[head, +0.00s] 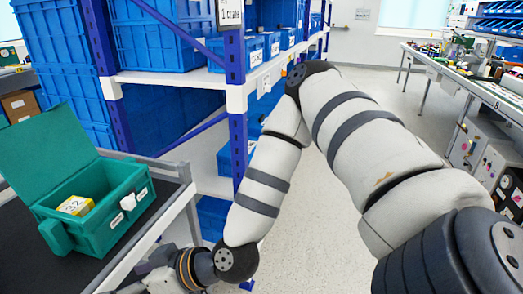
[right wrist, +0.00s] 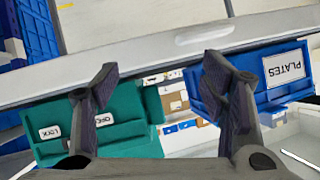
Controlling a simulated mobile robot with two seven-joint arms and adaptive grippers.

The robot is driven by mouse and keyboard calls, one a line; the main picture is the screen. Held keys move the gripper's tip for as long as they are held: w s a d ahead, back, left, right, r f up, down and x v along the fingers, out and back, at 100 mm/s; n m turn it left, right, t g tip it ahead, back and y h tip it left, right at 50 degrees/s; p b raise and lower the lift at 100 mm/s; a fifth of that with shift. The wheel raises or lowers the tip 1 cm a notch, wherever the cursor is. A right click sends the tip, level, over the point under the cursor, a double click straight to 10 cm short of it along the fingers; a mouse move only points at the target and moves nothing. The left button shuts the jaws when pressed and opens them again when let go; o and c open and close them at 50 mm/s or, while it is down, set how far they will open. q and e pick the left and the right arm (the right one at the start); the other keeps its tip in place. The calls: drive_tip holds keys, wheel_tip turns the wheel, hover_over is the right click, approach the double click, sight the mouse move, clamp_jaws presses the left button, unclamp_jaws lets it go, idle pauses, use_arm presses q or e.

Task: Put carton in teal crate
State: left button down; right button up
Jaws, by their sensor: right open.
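The teal crate (head: 118,220) stands on the dark-topped table at the left, with its lid (head: 42,150) swung up and open. A small yellow and white carton (head: 76,205) with printing on it sits inside the crate. The crate's teal side, with OPEN and LOCK labels, also shows in the right wrist view (right wrist: 120,135). My right gripper (right wrist: 160,74) is open, with nothing between its fingers. My right arm reaches down to the lower left in the head view, near the crate's right side; its fingers are out of that view. My left gripper is not in view.
A rack with blue posts (head: 237,120) and blue bins (head: 170,40) stands behind the table. A workbench (head: 480,80) with loose items runs along the right. The floor (head: 310,210) between them looks clear. A blue bin labelled PLATES (right wrist: 265,90) shows in the right wrist view.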

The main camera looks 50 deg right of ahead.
drive_tip(key=s+f+g+h, duration=0.1)
drive_tip(key=s+f+g, duration=0.3)
drive_tip(key=s+f, duration=0.55)
drive_tip(key=s+d+f+m+g+h, duration=0.1)
drive_tip(key=s+d+f+g+h, duration=0.1)
drive_tip(key=s, duration=0.5)
drive_tip(key=s+d+f+m+g+h, duration=0.1)
drive_tip(key=s+d+f+g+h, duration=0.1)
drive_tip(key=s, duration=0.6)
drive_tip(key=s+d+f+m+g+h, duration=0.1)
drive_tip(key=s+d+f+g, duration=0.3)
drive_tip(key=s, duration=0.4)
drive_tip(key=shift+s+d+f+m+h, duration=0.2)
drive_tip(key=shift+d+f+m+h, duration=0.25)
drive_tip(key=shift+d+f, duration=0.5)
drive_tip(key=shift+d+r, duration=0.1)
drive_tip(key=shift+r, duration=0.05)
